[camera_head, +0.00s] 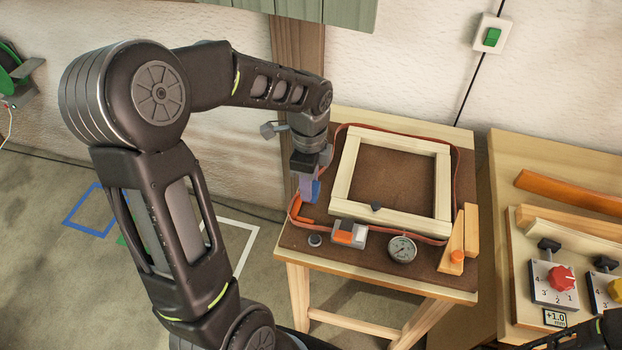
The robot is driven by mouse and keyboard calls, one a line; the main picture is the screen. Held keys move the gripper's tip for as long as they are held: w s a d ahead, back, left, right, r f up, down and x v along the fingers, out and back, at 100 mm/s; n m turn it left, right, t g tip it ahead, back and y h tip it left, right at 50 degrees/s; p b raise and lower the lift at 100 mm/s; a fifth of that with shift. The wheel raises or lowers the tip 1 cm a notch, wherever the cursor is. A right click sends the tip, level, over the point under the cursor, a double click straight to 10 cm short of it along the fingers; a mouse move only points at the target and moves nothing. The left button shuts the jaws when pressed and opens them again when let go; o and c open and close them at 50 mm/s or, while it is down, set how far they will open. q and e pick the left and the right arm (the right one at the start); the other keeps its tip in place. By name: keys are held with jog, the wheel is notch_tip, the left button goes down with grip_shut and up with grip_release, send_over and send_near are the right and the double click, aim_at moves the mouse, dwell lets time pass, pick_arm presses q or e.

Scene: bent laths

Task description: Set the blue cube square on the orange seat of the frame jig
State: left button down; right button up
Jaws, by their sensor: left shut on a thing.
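My left gripper (309,187) points down near the left edge of the small work table, shut on the blue cube (316,190). The fingers hide much of the cube. An orange piece (301,214), likely the orange seat, lies just below the cube in the picture, by the near left corner of the jig. I cannot tell whether cube and seat touch. The pale wooden frame (346,178) lies on the brown table top with a red-brown strap around it. Dark parts at the bottom right corner are probably my right arm; its fingers cannot be made out.
A grey and orange block (348,233), a round gauge (402,248) and a small dark knob (315,240) sit along the front. Wooden wedges (460,238) stand at the right. A second bench (504,270) with a red dial (561,279) is close on the right.

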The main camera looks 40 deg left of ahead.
pick_arm(q)
jog(key=shift+f+b, duration=2.2)
jog(key=shift+f, duration=0.7)
jog(key=shift+f+b, duration=0.4)
jog(key=shift+f, duration=0.2)
jog(key=c, duration=0.9)
grip_release()
jog(key=shift+o, duration=0.2)
notch_tip(320, 180, up, 8)
jog(key=shift+f+b, duration=0.1)
jog(key=shift+b, duration=0.25)
